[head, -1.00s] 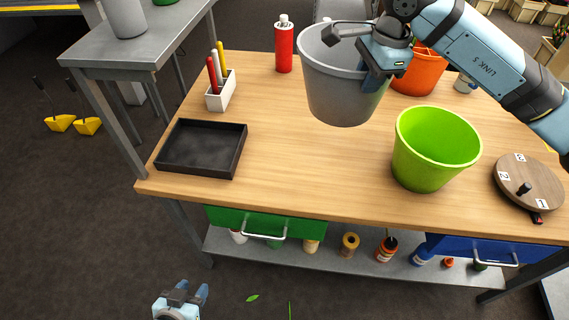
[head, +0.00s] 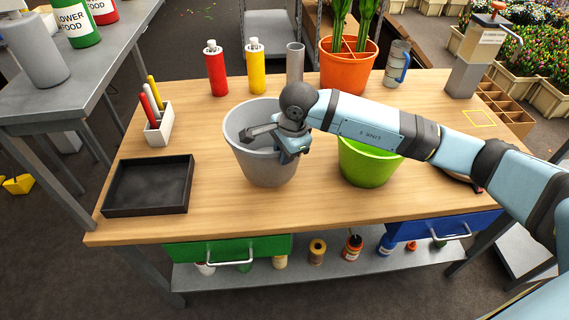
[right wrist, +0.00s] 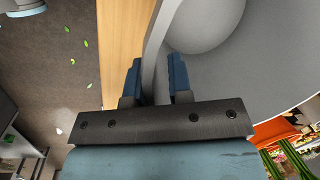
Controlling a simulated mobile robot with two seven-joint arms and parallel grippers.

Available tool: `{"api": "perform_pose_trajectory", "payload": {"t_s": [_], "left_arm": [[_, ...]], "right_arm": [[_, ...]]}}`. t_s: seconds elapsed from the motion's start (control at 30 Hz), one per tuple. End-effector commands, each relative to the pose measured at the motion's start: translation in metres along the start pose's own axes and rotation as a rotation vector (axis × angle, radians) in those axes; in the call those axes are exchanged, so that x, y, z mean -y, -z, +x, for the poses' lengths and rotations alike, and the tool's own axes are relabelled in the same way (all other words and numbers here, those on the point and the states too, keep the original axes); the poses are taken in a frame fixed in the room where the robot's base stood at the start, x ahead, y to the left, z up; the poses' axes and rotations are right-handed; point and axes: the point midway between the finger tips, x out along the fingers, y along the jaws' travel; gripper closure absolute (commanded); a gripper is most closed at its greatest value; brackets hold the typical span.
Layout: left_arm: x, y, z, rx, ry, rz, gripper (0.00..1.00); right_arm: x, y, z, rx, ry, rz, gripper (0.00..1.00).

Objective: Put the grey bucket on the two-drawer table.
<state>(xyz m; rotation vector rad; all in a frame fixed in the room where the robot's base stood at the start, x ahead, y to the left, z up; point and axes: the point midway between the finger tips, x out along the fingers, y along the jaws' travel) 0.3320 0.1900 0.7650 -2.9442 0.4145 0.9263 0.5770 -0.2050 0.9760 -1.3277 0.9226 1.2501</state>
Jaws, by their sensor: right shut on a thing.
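The grey bucket (head: 262,170) is upright over the left-middle part of the wooden two-drawer table (head: 215,205). Its base looks at or very near the tabletop; I cannot tell for sure whether it touches. My right gripper (head: 288,156) is shut on the bucket's rim on its right side. In the right wrist view, the fingers (right wrist: 157,82) straddle the rim, with the bucket's inside (right wrist: 255,70) to the right. The table has a green drawer (head: 225,248) and a blue drawer (head: 445,228), both with metal handles. My left gripper is not in view.
A green bucket (head: 365,168) stands right of the grey one, partly behind my arm. A black tray (head: 150,185) and pen holder (head: 158,127) are at left. Red (head: 216,72) and yellow (head: 256,70) bottles and an orange bucket (head: 345,75) stand behind. The front left is clear.

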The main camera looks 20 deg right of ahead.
Motion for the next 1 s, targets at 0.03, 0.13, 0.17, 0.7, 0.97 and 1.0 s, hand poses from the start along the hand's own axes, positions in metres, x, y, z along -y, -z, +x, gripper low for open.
{"api": "perform_pose_trajectory", "payload": {"t_s": [0.03,0.13,0.17,0.7,0.97,1.0], "left_arm": [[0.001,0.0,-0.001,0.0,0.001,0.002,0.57],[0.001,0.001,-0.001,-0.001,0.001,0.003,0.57],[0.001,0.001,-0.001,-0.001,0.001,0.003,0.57],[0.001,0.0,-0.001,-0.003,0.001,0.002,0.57],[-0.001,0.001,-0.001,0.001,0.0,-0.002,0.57],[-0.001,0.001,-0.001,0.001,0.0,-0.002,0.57]], "right_arm": [[0.0,0.0,0.002,0.0,0.0,0.0,1.0],[-0.002,0.001,0.011,0.001,-0.002,0.001,1.0],[-0.003,0.001,0.015,0.001,-0.002,0.001,1.0],[-0.008,0.004,0.047,0.0,0.001,0.0,1.0],[-0.009,0.004,0.046,0.0,0.0,0.0,0.55],[-0.009,0.004,0.046,0.0,0.0,0.0,0.55]]}}
